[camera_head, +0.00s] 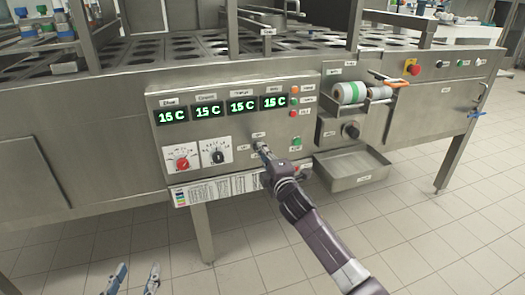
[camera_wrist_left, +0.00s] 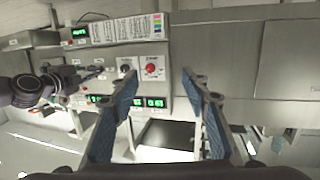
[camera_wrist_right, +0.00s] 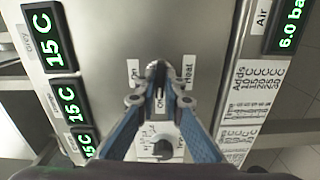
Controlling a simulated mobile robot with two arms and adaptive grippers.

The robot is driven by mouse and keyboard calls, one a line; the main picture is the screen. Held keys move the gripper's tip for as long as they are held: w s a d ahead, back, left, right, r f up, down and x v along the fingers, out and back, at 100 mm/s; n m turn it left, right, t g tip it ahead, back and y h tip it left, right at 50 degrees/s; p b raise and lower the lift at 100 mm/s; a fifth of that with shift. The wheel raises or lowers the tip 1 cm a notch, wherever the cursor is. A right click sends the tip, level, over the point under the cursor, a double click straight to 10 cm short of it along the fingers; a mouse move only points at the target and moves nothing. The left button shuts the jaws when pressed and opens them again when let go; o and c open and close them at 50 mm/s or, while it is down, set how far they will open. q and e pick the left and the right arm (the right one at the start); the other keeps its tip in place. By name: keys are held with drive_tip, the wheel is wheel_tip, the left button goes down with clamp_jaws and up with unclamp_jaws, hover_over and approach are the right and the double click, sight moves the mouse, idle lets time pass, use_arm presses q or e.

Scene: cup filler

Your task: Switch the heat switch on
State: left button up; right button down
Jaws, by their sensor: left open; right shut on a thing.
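The heat switch (camera_wrist_right: 154,72) is a small part on the grey control panel (camera_head: 222,105), between labels reading "On" and "Heat" in the right wrist view, with an "Off" label close by. My right gripper (camera_wrist_right: 158,84) is at it, its fingertips closed around the switch and hiding most of it. In the head view the right gripper (camera_head: 262,150) touches the panel below the green displays. The lever's exact position cannot be told. My left gripper (camera_head: 137,278) is open and empty, low in front of the machine; its spread fingers show in the left wrist view (camera_wrist_left: 155,95).
A red knob (camera_head: 182,163) and a black knob (camera_head: 218,156) sit left of the right gripper. Push buttons (camera_head: 295,101) line the panel's right side. A metal tray (camera_head: 352,170) juts out at the right. The tiled floor in front is clear.

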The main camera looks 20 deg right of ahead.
use_arm(q)
drive_tip(key=s+a+f+g+y+p, duration=0.25)
drive_tip(key=s+f+g, duration=0.4)
drive_tip(key=f, duration=0.35)
drive_tip(key=s+a+f+g+p, duration=0.2)
drive_tip(key=s+g, duration=0.1)
drive_tip(key=s, duration=0.3)
drive_tip(key=s+a+f+g+p, duration=0.2)
drive_tip(key=s+g, duration=0.1)
drive_tip(key=s, duration=0.3)
wheel_tip(320, 180, down, 13)
drive_tip(key=p, duration=0.3)
drive_tip(key=shift+w+r+n+y, duration=0.15)
drive_tip(key=shift+w+n+y, duration=0.2)
drive_tip(key=shift+y, duration=0.1)
use_arm(e)
drive_tip(key=shift+f+m, duration=0.1)
drive_tip(key=shift+m, duration=8.6)
use_arm(q)
drive_tip(key=shift+g, duration=0.25)
use_arm(e)
drive_tip(key=c, duration=2)
unclamp_jaws()
drive_tip(key=shift+c, duration=0.2)
